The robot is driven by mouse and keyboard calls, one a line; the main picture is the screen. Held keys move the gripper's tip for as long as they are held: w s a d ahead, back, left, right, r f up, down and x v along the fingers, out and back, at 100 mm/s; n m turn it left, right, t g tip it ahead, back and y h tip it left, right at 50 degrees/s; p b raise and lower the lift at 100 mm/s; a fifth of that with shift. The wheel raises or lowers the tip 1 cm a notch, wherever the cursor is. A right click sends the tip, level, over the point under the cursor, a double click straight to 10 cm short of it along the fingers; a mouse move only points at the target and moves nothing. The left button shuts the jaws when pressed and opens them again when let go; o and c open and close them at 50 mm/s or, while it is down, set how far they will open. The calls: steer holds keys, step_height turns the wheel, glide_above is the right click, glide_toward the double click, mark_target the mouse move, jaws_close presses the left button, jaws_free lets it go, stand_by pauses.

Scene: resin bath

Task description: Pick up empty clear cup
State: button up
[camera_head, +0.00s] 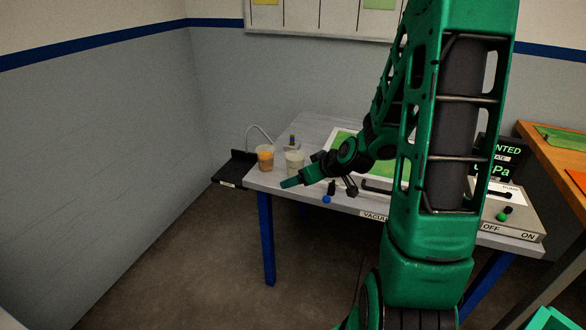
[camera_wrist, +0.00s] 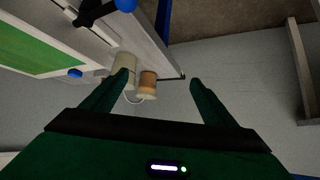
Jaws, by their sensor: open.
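A pale, see-through cup (camera_head: 294,162) stands upright near the table's left end; I cannot tell whether it is empty. A second cup (camera_head: 265,157) with orange content stands just left of it. My gripper (camera_head: 290,183) is open and empty, in front of the pale cup near the table's front edge. In the wrist view the open fingers (camera_wrist: 159,79) frame the orange cup (camera_wrist: 147,85). The pale cup (camera_wrist: 123,66) is there behind the left fingertip, partly hidden. Neither cup is visibly held.
The grey table (camera_head: 318,127) carries a green-topped panel (camera_head: 342,138) in a white frame, partly hidden by my arm. A small bottle (camera_head: 292,142) stands behind the cups. A switch box (camera_head: 515,212) sits at the right, and a black shelf (camera_head: 236,168) adjoins the table's left end.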

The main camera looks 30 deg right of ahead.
steer(key=w+d+m+t, duration=0.1)
steer(key=w+d+t, duration=0.1)
steer(key=w, duration=0.2)
steer(key=m+t+h, duration=0.2)
steer(key=h, duration=0.1)
glide_toward(291, 154)
steer(key=shift+x, duration=3.4)
steer(key=shift+f, duration=0.15)
steer(key=shift+c, duration=0.6)
steer(key=c, duration=1)
